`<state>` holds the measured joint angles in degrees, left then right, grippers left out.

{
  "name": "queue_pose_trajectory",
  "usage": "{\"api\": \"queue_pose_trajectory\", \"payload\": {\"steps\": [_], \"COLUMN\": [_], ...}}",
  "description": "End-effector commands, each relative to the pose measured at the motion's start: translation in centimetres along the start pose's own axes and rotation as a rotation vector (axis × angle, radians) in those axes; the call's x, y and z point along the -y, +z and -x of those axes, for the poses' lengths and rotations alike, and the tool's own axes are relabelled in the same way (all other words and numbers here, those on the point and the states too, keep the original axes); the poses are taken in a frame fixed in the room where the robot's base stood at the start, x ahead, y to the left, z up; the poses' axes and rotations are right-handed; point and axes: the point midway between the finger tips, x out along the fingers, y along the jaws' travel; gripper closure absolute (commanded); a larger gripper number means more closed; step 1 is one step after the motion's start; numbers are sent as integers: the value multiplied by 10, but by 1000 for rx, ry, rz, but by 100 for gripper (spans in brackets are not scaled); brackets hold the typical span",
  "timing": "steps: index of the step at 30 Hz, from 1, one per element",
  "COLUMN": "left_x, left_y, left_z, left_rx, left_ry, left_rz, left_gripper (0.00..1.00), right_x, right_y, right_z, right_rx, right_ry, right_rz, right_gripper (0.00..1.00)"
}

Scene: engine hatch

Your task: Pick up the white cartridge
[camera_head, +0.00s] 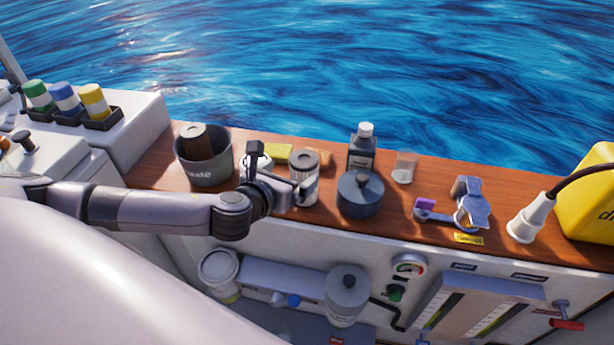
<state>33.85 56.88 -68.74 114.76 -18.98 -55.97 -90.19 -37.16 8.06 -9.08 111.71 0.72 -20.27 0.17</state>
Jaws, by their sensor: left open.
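A white cartridge (310,190), a short cylinder with a grey-brown ring top, stands upright on the wooden ledge (420,225). My left gripper (280,171) reaches in from the left and is open just left of it. One finger overlaps the cartridge's front left side in the picture; I cannot tell if they touch. Another pale white round thing (247,160) stands behind the gripper, mostly hidden by it. My right gripper is not in view.
A grey waste bin (207,172) stands left of the gripper. A dark lidded pot (360,198), a dark bottle (361,155) and a clear cup (405,168) stand to the right. Water lies beyond the ledge.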

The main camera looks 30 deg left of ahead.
Motion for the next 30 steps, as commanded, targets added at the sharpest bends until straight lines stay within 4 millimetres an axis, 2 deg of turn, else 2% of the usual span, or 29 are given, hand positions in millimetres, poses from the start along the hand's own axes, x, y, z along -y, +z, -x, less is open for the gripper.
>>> {"api": "queue_pose_trajectory", "payload": {"steps": [10, 19, 24, 30], "left_x": [0, -1, -1, -1], "left_y": [0, 0, 0, 0], "left_z": [-26, -61, -68, -68], "left_rx": [0, -1, -1, -1], "left_ry": [-1, -1, -1, -2], "left_rz": [3, 4, 4, 4], "left_gripper": [0, 0, 0, 0], "right_x": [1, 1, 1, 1], "right_y": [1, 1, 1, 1], "right_z": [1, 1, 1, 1], "right_rx": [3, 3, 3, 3], "right_ry": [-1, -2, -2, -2], "right_rz": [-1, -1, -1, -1], "right_gripper": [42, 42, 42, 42]}}
